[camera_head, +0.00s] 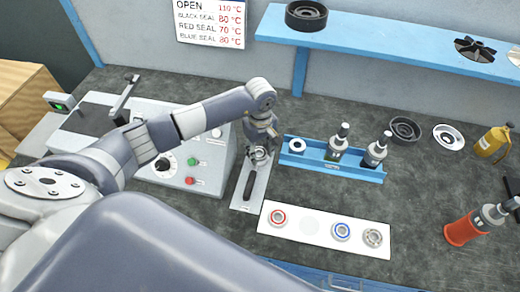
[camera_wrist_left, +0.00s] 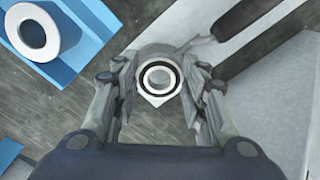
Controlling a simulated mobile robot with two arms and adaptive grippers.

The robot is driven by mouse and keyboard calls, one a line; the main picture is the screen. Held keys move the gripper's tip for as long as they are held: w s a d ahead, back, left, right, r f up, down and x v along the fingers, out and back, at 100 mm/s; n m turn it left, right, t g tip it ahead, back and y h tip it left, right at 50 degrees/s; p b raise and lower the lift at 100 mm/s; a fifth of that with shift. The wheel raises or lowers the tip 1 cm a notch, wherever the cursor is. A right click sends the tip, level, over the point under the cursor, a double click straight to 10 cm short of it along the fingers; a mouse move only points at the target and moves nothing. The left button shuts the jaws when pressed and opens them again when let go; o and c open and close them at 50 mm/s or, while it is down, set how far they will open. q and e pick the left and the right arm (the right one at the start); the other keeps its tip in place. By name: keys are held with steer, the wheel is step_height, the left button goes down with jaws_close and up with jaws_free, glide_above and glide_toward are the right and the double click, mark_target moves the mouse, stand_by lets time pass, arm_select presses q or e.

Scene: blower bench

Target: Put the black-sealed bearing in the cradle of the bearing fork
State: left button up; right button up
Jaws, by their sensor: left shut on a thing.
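My left gripper (camera_head: 261,155) is shut on the black-sealed bearing, over the far end of the bearing fork. In the left wrist view the bearing (camera_wrist_left: 158,77), a pale ring with a dark seal, sits between the fingertips (camera_wrist_left: 160,88). The bearing fork shows its dark handle (camera_head: 248,186) on a pale plate in the head view. In the wrist view, grey fork metal (camera_wrist_left: 196,46) lies right by the bearing; I cannot tell whether the bearing touches the cradle. My right gripper is not in view.
A blue rack (camera_head: 330,170) stands to the right. A control box (camera_head: 172,181) with buttons is to the left.

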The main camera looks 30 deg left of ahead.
arm_select(q)
steer(key=shift+f, duration=0.6)
steer(key=shift+f, duration=0.1)
steer(key=shift+f+b, duration=0.2)
steer(key=shift+b, duration=0.15)
steer(key=shift+s+d+f+b, duration=0.1)
steer(key=shift+s+f+b, duration=0.25)
steer(key=shift+f+b, duration=0.1)
steer(key=o, duration=1.1)
steer(key=shift+w+f, duration=0.15)
steer(key=shift+f, duration=0.05)
steer(key=shift+r, duration=0.15)
